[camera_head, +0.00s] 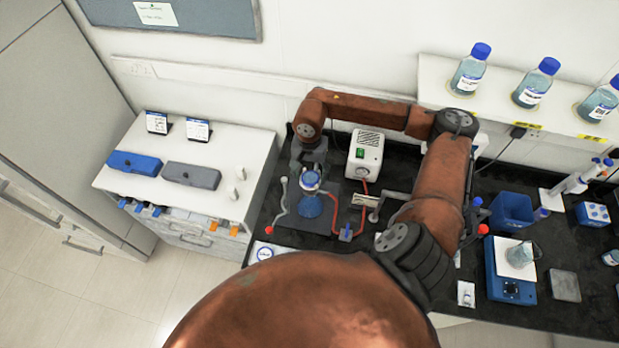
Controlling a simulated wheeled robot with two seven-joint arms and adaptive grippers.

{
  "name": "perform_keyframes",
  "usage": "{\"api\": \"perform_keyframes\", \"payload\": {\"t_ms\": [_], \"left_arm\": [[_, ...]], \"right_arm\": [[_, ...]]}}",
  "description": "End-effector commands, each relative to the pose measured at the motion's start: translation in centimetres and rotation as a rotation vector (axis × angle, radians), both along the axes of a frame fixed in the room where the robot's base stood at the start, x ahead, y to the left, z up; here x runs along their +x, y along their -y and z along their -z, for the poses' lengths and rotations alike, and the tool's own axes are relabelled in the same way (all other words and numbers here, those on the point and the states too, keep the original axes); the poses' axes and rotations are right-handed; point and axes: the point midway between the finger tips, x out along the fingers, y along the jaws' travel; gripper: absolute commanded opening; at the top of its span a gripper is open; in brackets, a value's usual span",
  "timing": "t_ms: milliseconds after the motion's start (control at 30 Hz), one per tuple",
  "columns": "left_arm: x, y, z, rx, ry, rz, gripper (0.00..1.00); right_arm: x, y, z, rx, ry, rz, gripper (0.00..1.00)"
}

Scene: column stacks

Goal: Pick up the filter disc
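My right arm reaches up and over the black bench, and its dark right gripper (311,165) points down just above a filter flask with blue liquid (310,205). A round blue and white top (310,180) shows on the flask, right under the gripper. I cannot tell whether the fingers touch it or how far apart they are. A white card or dish with a round blue-marked piece (264,253) lies at the bench's front left. I cannot make out for sure which round piece is the filter disc. My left gripper is not in view.
A white pump (366,153) with a red hose stands right of the flask. A white cabinet (190,175) with blue and grey boxes is at left. A shelf (440,90) holds blue-capped bottles. A blue scale (510,270) bears a beaker. My copper arm hides the front middle.

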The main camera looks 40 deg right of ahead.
Motion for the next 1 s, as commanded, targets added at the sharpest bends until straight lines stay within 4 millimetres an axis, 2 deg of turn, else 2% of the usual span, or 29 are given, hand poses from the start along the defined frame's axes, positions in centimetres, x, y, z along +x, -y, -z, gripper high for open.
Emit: {"api": "perform_keyframes", "payload": {"t_ms": [400,767,1000], "left_arm": [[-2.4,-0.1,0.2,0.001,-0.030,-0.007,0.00],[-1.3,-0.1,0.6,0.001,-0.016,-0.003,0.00],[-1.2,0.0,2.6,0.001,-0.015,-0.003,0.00]], "right_arm": [[0.0,0.1,-0.1,0.000,0.000,0.001,0.29],[0.0,0.1,-0.5,-0.002,0.002,0.002,0.29],[0.0,0.0,-3.2,-0.003,0.005,-0.001,0.29]]}}
